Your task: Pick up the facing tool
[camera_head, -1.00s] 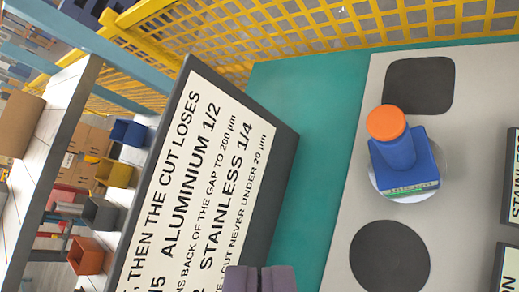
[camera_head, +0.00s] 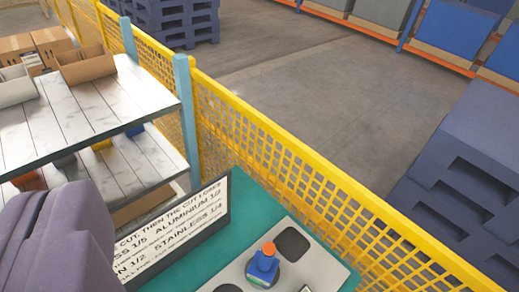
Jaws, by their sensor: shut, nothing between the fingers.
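A blue tool with an orange round cap (camera_head: 263,265) stands upright on a light grey board at the bottom centre. It looks like the facing tool, but no readable label confirms this. My gripper (camera_head: 62,225) fills the lower left corner as thick purple-grey fingers, very close to the camera. The fingers are pressed together and hold nothing. The gripper is to the left of the blue tool and well apart from it.
The grey board (camera_head: 232,274) has dark round-cornered patches and lies on a green top (camera_head: 335,272). A dark-framed sign (camera_head: 185,232) stands left of the tool. A yellow mesh fence (camera_head: 300,170) runs behind. Shelves with boxes (camera_head: 85,66) are at left; dark blue pallets (camera_head: 465,170) at right.

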